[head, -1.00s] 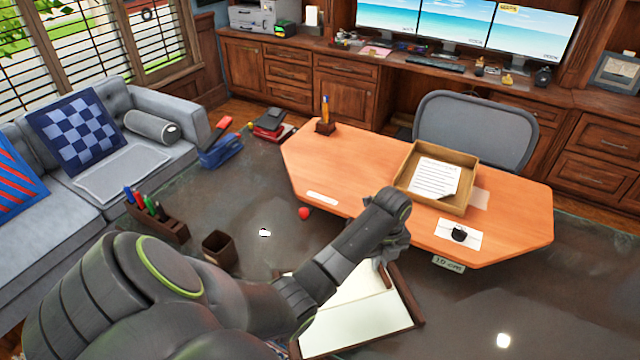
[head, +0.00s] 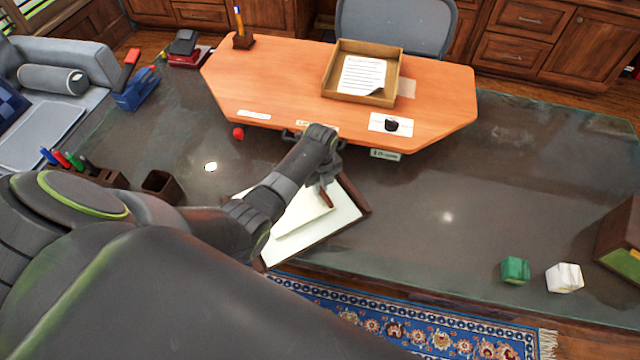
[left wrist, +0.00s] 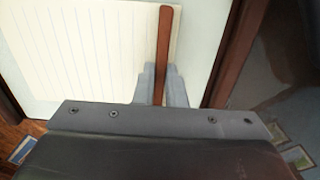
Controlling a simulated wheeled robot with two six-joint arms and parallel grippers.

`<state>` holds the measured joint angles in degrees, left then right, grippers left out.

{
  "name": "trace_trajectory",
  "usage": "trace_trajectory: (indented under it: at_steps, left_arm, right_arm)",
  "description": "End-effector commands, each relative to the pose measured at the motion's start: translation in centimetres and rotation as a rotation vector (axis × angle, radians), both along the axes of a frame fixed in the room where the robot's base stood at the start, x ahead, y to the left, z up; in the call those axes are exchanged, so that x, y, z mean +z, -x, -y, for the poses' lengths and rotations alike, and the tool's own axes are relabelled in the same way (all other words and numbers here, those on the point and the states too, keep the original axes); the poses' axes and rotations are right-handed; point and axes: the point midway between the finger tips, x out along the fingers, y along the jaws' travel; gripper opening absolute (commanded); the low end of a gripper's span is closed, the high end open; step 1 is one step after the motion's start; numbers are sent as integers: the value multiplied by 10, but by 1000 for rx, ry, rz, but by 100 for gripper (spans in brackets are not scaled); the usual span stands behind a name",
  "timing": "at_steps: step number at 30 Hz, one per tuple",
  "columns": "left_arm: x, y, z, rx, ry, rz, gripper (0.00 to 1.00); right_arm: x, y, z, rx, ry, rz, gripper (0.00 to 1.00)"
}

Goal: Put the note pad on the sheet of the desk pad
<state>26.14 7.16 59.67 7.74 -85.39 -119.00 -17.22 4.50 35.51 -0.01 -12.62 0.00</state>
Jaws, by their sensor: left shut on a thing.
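The note pad (left wrist: 85,45) is a lined cream pad with a brown binding strip. In the head view the note pad (head: 302,216) shows partly behind my arm. My left gripper (head: 325,182) is shut on its brown strip; the left wrist view shows both fingers of the gripper (left wrist: 160,85) on either side of the strip. The desk pad (head: 342,216) is a white sheet with dark brown side bars, under the note pad. In the left wrist view the sheet (left wrist: 205,40) shows right of the strip. I cannot tell whether the note pad touches it. My right gripper is out of view.
An orange raised desktop (head: 285,85) with a paper tray (head: 395,92) stands just beyond the desk pad. A brown cup (head: 160,186) and a pen holder (head: 105,176) stand left. A green block (head: 515,270) and a white block (head: 564,277) are at right. The dark glass between is clear.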

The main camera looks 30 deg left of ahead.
Motion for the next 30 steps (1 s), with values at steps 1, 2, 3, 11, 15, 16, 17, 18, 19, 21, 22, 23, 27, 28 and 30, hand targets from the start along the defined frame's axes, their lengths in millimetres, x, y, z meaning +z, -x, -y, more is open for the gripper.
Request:
trace_trajectory:
  at_steps: [1, 2, 3, 11, 15, 16, 17, 18, 19, 21, 22, 23, 27, 28, 30]
  left_arm:
    - [1, 0, 0, 0, 0, 1, 0]
    - [1, 0, 0, 0, 0, 1, 0]
    - [1, 0, 0, 0, 1, 1, 0]
    - [-2, 0, 0, 0, 0, 0, 25]
    - [-2, 0, 0, 0, 0, 0, 32]
    - [-2, 0, 0, 0, 0, 0, 32]
    - [-2, 0, 0, 0, 0, 0, 32]
    - [-2, 0, 0, 1, 0, 0, 32]
    - [-2, 0, 0, 1, 0, 0, 32]
    - [-1, 0, 0, 0, 0, 0, 32]
    - [0, 0, 0, 1, 1, 1, 32]
    - [2, 0, 0, 1, 1, 1, 32]
    - [14, -1, 0, 1, 1, 3, 32]
    - [18, -1, 0, 1, 1, 3, 32]
    - [30, -1, 0, 1, 0, 4, 32]
  right_arm:
    - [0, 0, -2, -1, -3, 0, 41]
    - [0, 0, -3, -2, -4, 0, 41]
    - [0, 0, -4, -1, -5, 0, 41]
    - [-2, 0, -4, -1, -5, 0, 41]
    - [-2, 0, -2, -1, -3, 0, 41]
    - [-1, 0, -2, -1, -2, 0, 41]
    - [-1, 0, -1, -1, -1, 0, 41]
    - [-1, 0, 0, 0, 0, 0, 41]
    - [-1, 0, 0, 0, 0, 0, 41]
    - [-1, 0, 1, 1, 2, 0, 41]
    - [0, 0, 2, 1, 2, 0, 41]
    - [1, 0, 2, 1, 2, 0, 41]
    - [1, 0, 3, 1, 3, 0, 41]
    - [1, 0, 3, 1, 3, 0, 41]
    - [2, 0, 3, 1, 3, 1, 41]
